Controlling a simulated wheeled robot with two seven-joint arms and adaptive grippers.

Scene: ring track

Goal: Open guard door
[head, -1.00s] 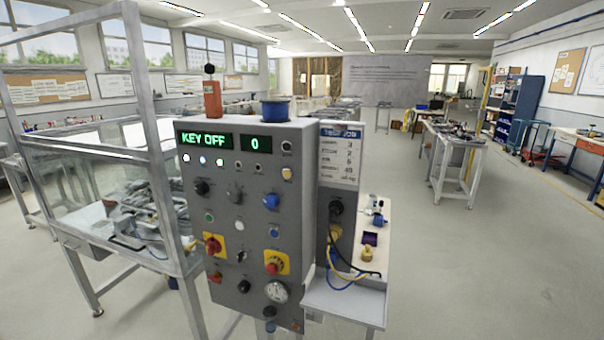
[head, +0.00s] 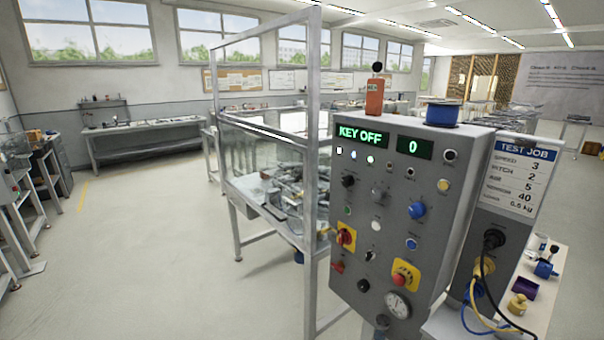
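The guard enclosure (head: 313,130) stands in the middle of the head view, a metal frame with clear panels around a machine bed (head: 283,195). I cannot tell which panel is the door or whether it is open. The grey control panel (head: 400,215) stands in front of its right side. Its display (head: 362,136) reads KEY OFF and a second display (head: 414,148) reads 0. The panel carries several knobs, buttons and lamps, and a red switch on yellow (head: 345,237). Neither of my grippers is in view.
A side shelf (head: 535,290) with small parts and cables is right of the panel. A workbench (head: 150,128) stands along the back left wall. Dark cabinets (head: 45,165) and a machine stand at the left edge. The floor (head: 130,250) left of the enclosure is clear.

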